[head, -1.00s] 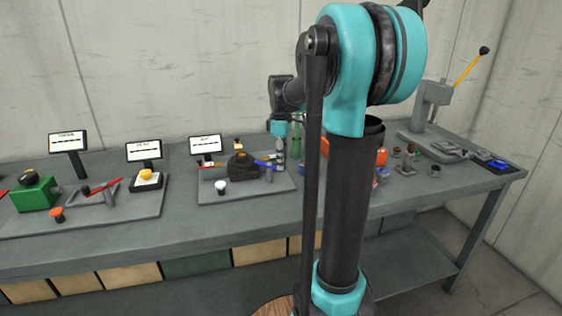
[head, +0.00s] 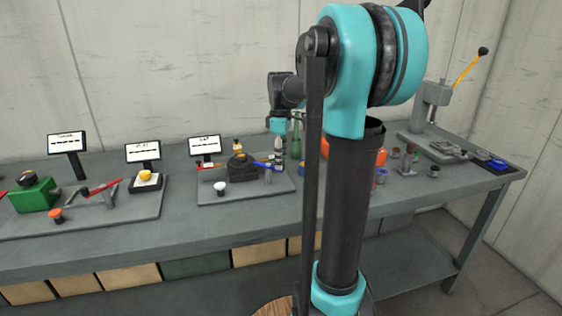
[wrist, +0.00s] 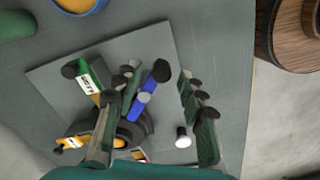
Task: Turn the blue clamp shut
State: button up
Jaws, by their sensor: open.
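The blue clamp shows as a blue bar (head: 263,165) on the grey plate, at the right of a dark round body. In the wrist view the blue bar (wrist: 147,93) slants, with a dark knob at its upper end and a grey round piece across it. My gripper (wrist: 156,84) is open above the plate, its two fingers apart. The bar appears between them, nearer the left finger; I cannot tell if they touch. In the head view my gripper (head: 279,153) hangs just right of the bar. The left finger hides part of the dark body.
The grey plate (head: 215,194) also carries a white knob (head: 220,188) and a red bar (head: 208,166). A small sign (head: 205,145) stands behind it. A green bottle (head: 296,143) stands close to the right of my gripper. The bench front (head: 180,225) is clear.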

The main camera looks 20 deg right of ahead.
notch_tip(320, 180, up, 11)
dwell(0.3)
